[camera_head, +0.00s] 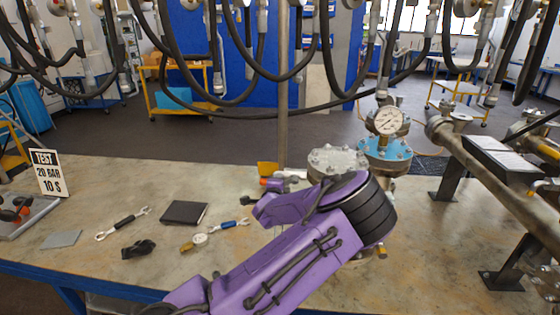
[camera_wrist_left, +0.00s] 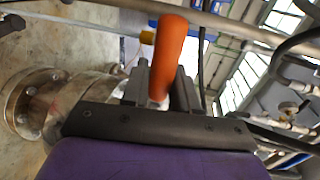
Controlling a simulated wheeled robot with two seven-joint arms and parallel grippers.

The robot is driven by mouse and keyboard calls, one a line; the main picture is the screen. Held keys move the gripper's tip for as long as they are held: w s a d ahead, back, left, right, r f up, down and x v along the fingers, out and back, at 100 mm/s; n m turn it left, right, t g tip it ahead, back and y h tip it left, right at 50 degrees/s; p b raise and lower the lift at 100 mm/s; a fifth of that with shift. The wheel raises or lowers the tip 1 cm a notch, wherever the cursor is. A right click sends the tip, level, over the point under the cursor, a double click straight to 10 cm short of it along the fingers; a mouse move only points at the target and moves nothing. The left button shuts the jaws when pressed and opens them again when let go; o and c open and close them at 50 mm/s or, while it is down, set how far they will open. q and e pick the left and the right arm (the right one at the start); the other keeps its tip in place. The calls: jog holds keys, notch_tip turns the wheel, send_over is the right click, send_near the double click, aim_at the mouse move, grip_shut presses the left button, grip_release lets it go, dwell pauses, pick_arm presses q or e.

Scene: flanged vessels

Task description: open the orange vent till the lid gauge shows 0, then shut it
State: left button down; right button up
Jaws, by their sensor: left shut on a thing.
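The orange vent handle (camera_wrist_left: 170,55) stands between the fingers of my left gripper (camera_wrist_left: 161,85) in the left wrist view, and the gripper is shut on it. In the head view my purple left arm hides the fingers. A small orange part (camera_head: 264,182) shows just beyond the arm there; I cannot tell whether it is the same handle. The lid gauge (camera_head: 388,121) has a white dial and stands on a blue bolted flange lid (camera_head: 386,150). Its needle is too small to read surely. My right gripper is not in view.
A grey bolted flange (camera_head: 338,160) stands left of the blue lid. Wrenches (camera_head: 122,222), a black notebook (camera_head: 184,213) and a sign reading TEST 20 BAR 10 S (camera_head: 46,172) are on the bench at left. A pipe (camera_head: 500,180) runs along the right. Black hoses hang above.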

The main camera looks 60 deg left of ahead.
pick_arm(q)
jog(key=shift+r, duration=0.1)
jog(key=c, duration=1)
grip_release()
jog(key=p+v, duration=0.3)
jog(key=v, duration=0.7)
jog(key=shift+d, duration=0.25)
